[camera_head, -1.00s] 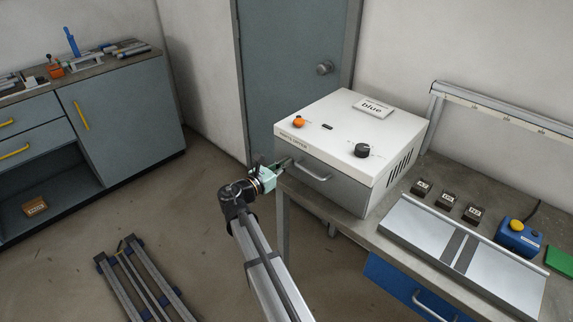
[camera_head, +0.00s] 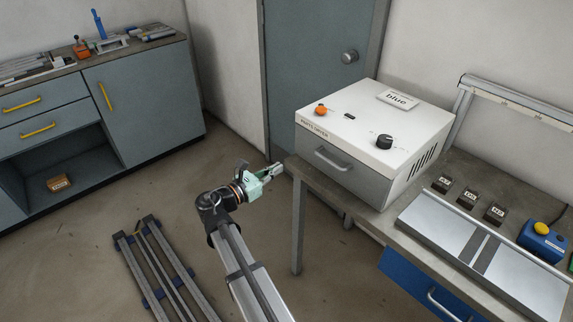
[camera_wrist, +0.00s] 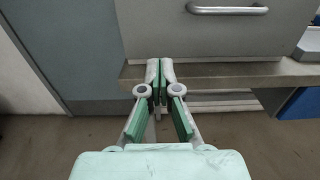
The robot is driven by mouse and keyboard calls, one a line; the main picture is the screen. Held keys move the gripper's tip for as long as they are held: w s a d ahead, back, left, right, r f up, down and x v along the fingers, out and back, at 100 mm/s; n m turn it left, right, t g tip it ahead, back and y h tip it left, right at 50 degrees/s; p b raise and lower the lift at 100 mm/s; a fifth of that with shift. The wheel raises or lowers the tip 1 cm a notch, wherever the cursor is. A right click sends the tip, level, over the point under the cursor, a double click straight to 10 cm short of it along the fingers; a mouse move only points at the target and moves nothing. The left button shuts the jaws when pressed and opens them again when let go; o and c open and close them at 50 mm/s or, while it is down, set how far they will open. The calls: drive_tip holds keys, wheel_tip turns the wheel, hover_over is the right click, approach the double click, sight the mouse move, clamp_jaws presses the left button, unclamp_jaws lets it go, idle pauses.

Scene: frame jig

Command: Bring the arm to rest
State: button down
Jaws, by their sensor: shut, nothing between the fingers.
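My gripper (camera_head: 276,169) is at the end of my raised arm, in front of the left end of the workbench in the head view. It is pale green with grey fingers. Its fingers are shut and empty; they also show closed together in the wrist view (camera_wrist: 160,68). The white and grey parts dryer (camera_head: 375,135) stands on the bench to the right of the gripper. Its drawer handle (camera_head: 333,158) is apart from the fingers, and the drawer looks closed. The handle also shows above the fingers in the wrist view (camera_wrist: 228,10).
The bench (camera_head: 299,172) holds small labelled blocks (camera_head: 468,198), a metal plate jig (camera_head: 480,250) and a blue button box (camera_head: 541,241). A metal frame (camera_head: 158,265) lies on the floor at lower left. A grey cabinet (camera_head: 140,100) stands at left. Floor between is clear.

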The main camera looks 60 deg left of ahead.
drive_tip(key=w+d+f+m+g+h, duration=0.25)
drive_tip(key=d+f+m, duration=0.35)
drive_tip(key=f, duration=0.4)
drive_tip(key=w+d+f+m+g+h, duration=0.1)
drive_tip(key=w+d+f+m+g, duration=0.1)
drive_tip(key=d+f+m+g, duration=0.45)
drive_tip(key=w+d+f+m+g+h, duration=0.2)
drive_tip(key=w+d+f+m, duration=0.25)
drive_tip(key=d+f, duration=0.8)
drive_tip(key=w+d+f+m+g+h, duration=0.25)
drive_tip(key=d+f+m, duration=0.25)
drive_tip(key=d+f, duration=0.7)
drive_tip(key=s+d+f+m+g, duration=0.2)
drive_tip(key=d+m+g, duration=0.15)
drive_tip(key=d, duration=0.75)
drive_tip(key=s+d+f+m+g, duration=0.2)
drive_tip(key=d+m, duration=0.2)
drive_tip(key=d, duration=0.7)
drive_tip(key=s+d+f+m+g+y, duration=0.2)
drive_tip(key=s+d+m, duration=0.2)
drive_tip(key=s+d, duration=0.3)
drive_tip(key=s+d+f+m+g+y, duration=0.1)
drive_tip(key=s+d+m+g+y, duration=0.1)
drive_tip(key=s+d, duration=0.5)
drive_tip(key=d+m+g, duration=0.1)
drive_tip(key=d+m, duration=0.1)
drive_tip(key=d, duration=0.3)
drive_tip(key=shift+f+m+y, duration=0.3)
drive_tip(key=shift+f+m, duration=0.05)
